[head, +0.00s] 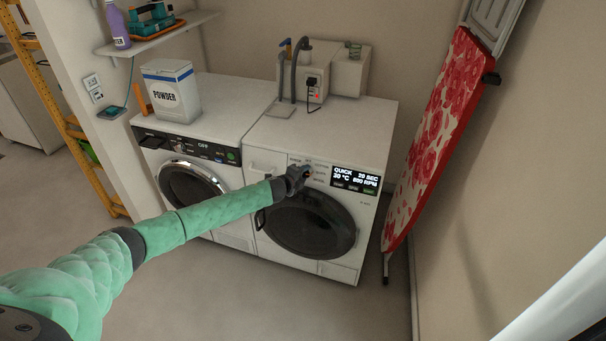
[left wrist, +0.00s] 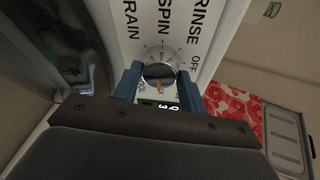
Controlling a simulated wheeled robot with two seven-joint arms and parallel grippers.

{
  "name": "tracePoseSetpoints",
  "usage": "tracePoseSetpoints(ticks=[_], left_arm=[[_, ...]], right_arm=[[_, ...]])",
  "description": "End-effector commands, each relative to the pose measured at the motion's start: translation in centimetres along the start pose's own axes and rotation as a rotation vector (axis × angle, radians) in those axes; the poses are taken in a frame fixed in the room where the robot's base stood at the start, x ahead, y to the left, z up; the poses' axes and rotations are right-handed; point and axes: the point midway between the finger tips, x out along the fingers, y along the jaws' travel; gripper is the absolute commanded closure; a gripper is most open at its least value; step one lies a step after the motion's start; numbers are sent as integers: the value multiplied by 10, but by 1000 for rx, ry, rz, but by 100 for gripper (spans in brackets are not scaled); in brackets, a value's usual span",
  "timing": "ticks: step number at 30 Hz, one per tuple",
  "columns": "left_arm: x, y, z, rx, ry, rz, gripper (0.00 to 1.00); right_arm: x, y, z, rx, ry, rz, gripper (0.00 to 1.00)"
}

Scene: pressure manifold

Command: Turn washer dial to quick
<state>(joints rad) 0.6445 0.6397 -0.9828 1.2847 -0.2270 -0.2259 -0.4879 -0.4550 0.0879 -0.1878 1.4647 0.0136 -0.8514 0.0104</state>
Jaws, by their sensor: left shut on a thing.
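The right-hand white washer (head: 262,160) has a round dark door and a control panel. Its display (head: 355,178) reads QUICK, 20 SEC, 30 °C, 800 RPM. My left gripper (head: 306,172) is at the panel, just left of the display, and mostly hides the dial. In the left wrist view the dial (left wrist: 159,71) sits between the two blue fingers of my left gripper (left wrist: 158,84), which is shut on it. An orange pointer mark shows on the dial's lower side, towards my gripper. Labels RINSE, SPIN, DRAIN and OFF surround it. My right gripper is not in view.
Another white machine (head: 215,112) stands left, its display reading OFF, with a POWDER box (head: 172,92) on top. A shelf (head: 165,34) hangs above. A red floral ironing board (head: 440,125) leans on the right wall. The floor in front is clear.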

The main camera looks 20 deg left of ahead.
Motion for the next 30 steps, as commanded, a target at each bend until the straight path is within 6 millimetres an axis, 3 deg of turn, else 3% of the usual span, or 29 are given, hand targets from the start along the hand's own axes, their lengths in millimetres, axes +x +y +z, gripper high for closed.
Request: tracePoseSetpoints(ticks=[10,11,14,24,30], left_arm=[[0,2,-2,2,3,2,81],[0,2,-2,2,3,2,56],[0,2,-2,2,2,2,37],[-2,1,-1,2,1,1,36],[-19,3,0,3,1,1,36]], right_arm=[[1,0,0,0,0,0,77],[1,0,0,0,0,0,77],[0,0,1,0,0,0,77],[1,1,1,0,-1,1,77],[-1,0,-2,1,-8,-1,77]])
